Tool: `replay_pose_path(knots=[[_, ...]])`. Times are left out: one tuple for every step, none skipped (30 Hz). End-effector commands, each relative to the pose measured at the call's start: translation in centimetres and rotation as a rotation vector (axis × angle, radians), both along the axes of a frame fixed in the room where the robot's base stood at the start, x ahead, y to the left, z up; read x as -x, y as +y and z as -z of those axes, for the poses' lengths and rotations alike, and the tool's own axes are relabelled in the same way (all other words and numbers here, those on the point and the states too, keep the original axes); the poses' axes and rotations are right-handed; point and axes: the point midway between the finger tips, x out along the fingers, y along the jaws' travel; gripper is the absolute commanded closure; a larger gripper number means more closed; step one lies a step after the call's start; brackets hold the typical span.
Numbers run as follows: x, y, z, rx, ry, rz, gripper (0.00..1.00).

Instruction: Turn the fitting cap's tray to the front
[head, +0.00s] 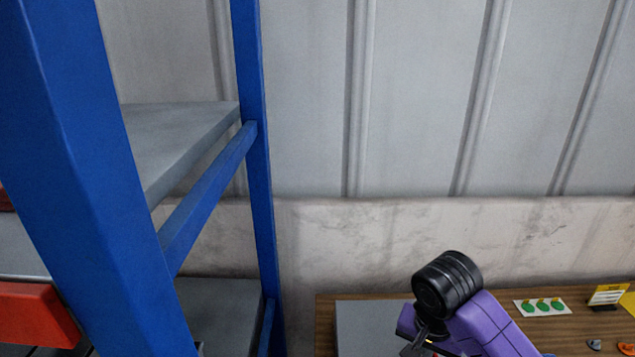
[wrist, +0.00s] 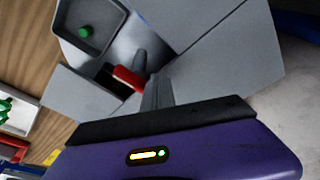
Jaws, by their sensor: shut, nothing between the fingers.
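In the wrist view a dark grey tray (wrist: 68,12) with rounded corners shows at the upper left. A small green piece (wrist: 86,32) lies in it; I cannot tell for sure whether it is the fitting cap. A red bar (wrist: 128,78) and a dark grey post (wrist: 140,60) stand near the tray, just left of my fingers. My gripper (wrist: 158,82) is shut and empty, close to the red bar; whether they touch is unclear. In the head view my gripper is at the bottom edge, partly cut off, and the tray is not visible.
Large grey panels (wrist: 210,60) surround the tray. A grey box (head: 368,325) stands on the wooden table (head: 326,335). A blue-framed shelf (head: 255,180) stands at the left.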

Motion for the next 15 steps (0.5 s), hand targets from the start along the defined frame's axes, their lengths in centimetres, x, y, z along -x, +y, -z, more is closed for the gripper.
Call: replay_pose_path(knots=[[-0.01,0.01,-0.02,-0.001,0.0,0.003,1.0],[-0.01,0.0,0.0,0.0,0.0,0.002,1.0],[-0.01,0.04,-0.03,0.0,0.0,0.001,1.0],[0.0,0.09,-0.05,-0.001,-0.001,0.001,1.0],[0.01,0.17,-0.07,-0.002,0.0,0.001,1.0],[0.03,0.29,-0.11,-0.001,0.0,0.0,1.0],[0.04,0.39,-0.14,-0.002,0.001,-0.001,1.0],[0.05,0.5,-0.15,-0.002,0.001,-0.001,1.0],[0.06,0.62,-0.18,-0.001,0.001,-0.002,1.0],[0.06,0.7,-0.17,-0.001,0.001,-0.002,1.0],[0.07,0.76,-0.15,-0.001,0.001,-0.002,1.0],[0.08,0.82,-0.11,0.0,0.001,-0.002,1.0],[0.09,0.85,-0.1,0.0,0.001,-0.001,1.0],[0.09,0.84,-0.13,0.0,0.001,-0.001,1.0],[0.08,0.84,-0.25,0.0,0.001,-0.001,1.0]])
